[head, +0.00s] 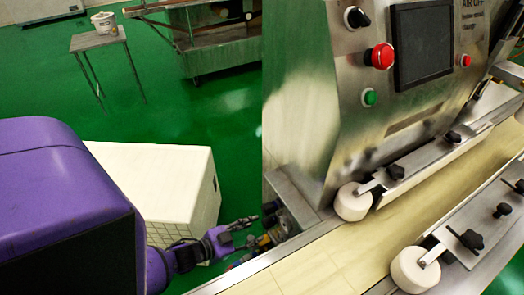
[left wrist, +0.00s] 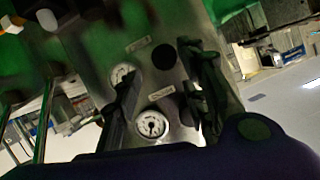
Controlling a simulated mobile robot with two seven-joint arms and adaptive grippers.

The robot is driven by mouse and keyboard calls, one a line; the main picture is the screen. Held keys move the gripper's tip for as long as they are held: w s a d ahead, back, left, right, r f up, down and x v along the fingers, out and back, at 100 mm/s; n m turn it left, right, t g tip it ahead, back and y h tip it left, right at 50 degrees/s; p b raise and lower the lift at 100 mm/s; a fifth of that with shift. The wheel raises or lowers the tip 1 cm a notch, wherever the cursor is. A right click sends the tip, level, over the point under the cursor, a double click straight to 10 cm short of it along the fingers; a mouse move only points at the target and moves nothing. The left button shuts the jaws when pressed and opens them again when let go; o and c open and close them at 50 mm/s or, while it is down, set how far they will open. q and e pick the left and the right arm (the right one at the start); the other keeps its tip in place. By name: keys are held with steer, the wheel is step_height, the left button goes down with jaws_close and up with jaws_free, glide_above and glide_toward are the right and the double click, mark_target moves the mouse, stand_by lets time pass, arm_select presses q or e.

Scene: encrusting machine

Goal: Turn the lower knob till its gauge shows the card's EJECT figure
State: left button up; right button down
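In the left wrist view a metal panel carries two round white gauges, an upper one (left wrist: 122,74) and a lower one (left wrist: 152,124), each with a small label nearby. A dark round knob (left wrist: 163,57) sits to the right of the upper gauge. The lower knob cannot be made out; my right-hand finger covers part of the panel beside the lower gauge. The gauge figures are too small to read. My left gripper (left wrist: 164,95) is open, its fingers apart over the panel with nothing seen between them. In the head view it (head: 262,228) is low beside the machine. No readable EJECT card shows.
The encrusting machine (head: 320,100) has a dark screen (head: 422,42), a red button (head: 379,56) and a green button (head: 370,97). A pale conveyor belt (head: 345,255) runs along its front. A white box (head: 165,180) stands close to my left arm. A small table (head: 97,40) is farther back.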

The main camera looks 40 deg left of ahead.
arm_select(q)
steer(key=v, duration=0.6)
stand_by(0.4)
